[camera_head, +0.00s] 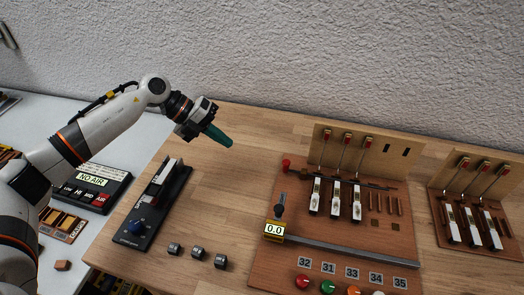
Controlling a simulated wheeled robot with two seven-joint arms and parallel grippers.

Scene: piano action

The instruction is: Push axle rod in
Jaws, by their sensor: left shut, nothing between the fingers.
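My left gripper (219,136) has green fingers, shut and empty. It hangs over the bare wood of the table, to the left of and behind the brown piano-action board. A red knob (286,164) at the board's left edge looks like the end of the axle rod. A dark rod (378,187) shows to its right, behind the white key pieces (335,197). How deep the rod sits is too small to tell. The fingers are clearly apart from the knob. My right gripper is not in view.
A gauge reading 0.0 (274,230) and a grey rail (350,252) cross the board's front. A second action board (470,245) stands at right. The table behind is clear.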

